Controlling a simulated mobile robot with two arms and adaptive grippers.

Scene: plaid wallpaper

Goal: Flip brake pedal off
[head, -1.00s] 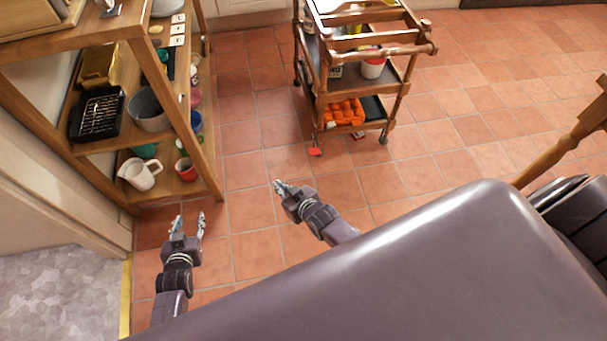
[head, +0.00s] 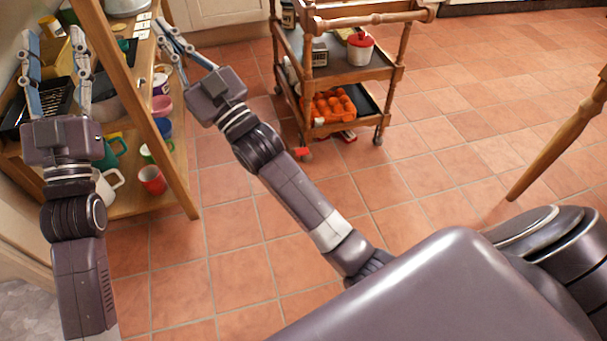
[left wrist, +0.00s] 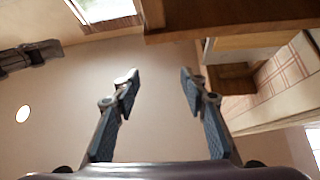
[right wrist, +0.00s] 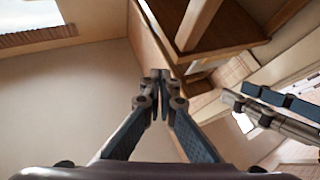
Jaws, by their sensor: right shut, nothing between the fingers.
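The brake pedal (head: 302,152) is a small red tab low at the front left leg of the wooden cart (head: 385,128), by a caster near the floor. It is too small to tell which way it is flipped. My left gripper (head: 55,45) is raised in front of the shelf at the left, with its fingers apart and empty; they also show apart in the left wrist view (left wrist: 158,78). My right gripper (head: 160,32) is raised between the shelf and the cart, well away from the pedal. Its fingertips meet in the right wrist view (right wrist: 160,78), with nothing between them.
The wooden shelf (head: 172,165) at the left holds mugs, pots and a black rack. The cart carries an orange egg tray (head: 330,106) and a red-and-white pot (head: 360,48). A wooden leg (head: 560,140) stands at the right. The tiled floor (head: 430,180) between is mostly clear.

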